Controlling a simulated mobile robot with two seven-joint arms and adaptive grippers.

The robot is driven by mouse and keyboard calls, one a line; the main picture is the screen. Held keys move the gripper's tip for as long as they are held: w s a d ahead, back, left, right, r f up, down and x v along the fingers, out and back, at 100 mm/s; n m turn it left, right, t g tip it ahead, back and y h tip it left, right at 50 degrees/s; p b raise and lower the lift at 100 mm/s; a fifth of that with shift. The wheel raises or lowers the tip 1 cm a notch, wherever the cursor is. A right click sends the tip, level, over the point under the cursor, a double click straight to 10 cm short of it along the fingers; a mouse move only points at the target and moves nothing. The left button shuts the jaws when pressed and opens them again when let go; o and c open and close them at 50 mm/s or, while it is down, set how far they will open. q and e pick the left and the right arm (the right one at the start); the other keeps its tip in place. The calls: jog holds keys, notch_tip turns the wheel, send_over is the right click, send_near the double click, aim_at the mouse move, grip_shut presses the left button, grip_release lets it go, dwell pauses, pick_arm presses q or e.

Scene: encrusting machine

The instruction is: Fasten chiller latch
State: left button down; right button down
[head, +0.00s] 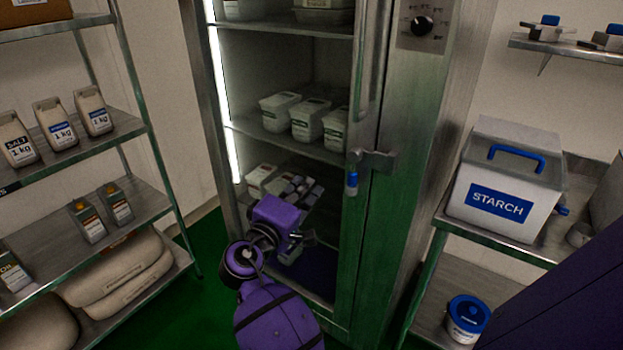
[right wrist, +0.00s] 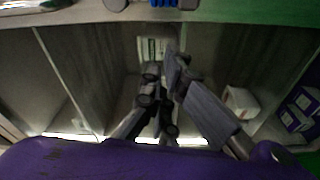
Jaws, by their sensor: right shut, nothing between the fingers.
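The chiller (head: 385,230) is a tall metal cabinet with a glazed front, and its lit shelves show through. The chiller latch (head: 372,160) is a grey metal piece at the right edge of the front. Its lever hangs down and ends in a blue grip (head: 351,183). I cannot tell whether the latch is engaged. My right gripper (head: 303,240) is shut and empty in front of the lower glass, below and left of the latch and apart from it. Its dark fingers (right wrist: 170,88) also show in the right wrist view. My left gripper is not in view.
On the right, a shelf unit (head: 490,245) holds a starch bin (head: 505,185) and a blue-lidded tub (head: 466,320). Green floor (head: 205,260) is clear between the left rack and the chiller.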

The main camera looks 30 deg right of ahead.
jog(key=shift+v, duration=1)
jog(key=shift+w+a, duration=0.1)
jog(key=shift+w, duration=0.1)
